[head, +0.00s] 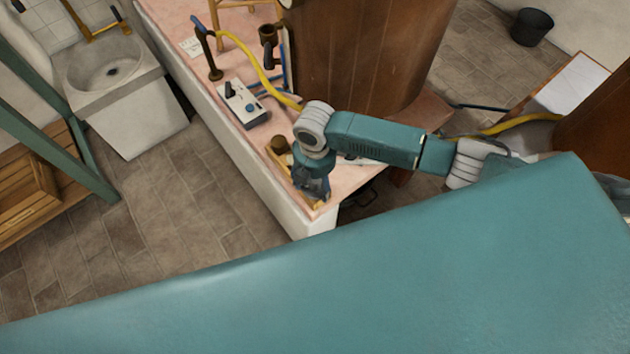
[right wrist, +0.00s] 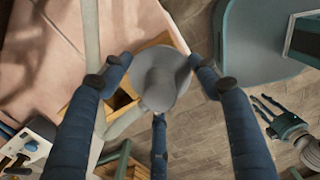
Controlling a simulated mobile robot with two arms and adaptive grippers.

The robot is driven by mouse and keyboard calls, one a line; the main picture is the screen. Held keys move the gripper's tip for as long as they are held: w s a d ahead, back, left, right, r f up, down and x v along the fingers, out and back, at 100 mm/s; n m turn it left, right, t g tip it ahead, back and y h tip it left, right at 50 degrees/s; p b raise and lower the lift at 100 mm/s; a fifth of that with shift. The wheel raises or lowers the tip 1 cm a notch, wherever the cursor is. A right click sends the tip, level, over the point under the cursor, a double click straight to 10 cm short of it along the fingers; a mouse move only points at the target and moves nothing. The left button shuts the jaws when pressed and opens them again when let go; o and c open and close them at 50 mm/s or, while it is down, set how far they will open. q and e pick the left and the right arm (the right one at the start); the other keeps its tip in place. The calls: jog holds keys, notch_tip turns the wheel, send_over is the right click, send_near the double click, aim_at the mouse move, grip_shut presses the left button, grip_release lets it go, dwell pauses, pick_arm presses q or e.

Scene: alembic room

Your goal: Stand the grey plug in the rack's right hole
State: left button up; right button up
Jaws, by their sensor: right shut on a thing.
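The grey plug (right wrist: 163,80) is in the right wrist view, with a round wide top. My right gripper (right wrist: 160,75) is shut on it, with blue fingers around its sides. The wooden rack (right wrist: 165,40) shows behind and below the plug; a dark opening (right wrist: 122,98) shows left of the plug. The plug hides part of the rack, and I cannot tell whether they touch. In the head view my right gripper (head: 313,185) is over the rack (head: 319,205) at the table corner. My left gripper (right wrist: 272,112) seems to show small at the right wrist view's right; its opening is unclear.
The pink table (head: 270,165) ends close to the rack. A large brown vessel (head: 355,50) stands behind my right arm.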

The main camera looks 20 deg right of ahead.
jog(key=shift+f, duration=0.65)
dwell(1.5)
jog(key=o, duration=1.2)
jog(key=shift+o, duration=0.2)
jog(key=shift+r, duration=0.15)
jog(key=shift+r+p, duration=3.4)
jog(key=shift+p, duration=0.4)
jog(key=shift+s, duration=0.1)
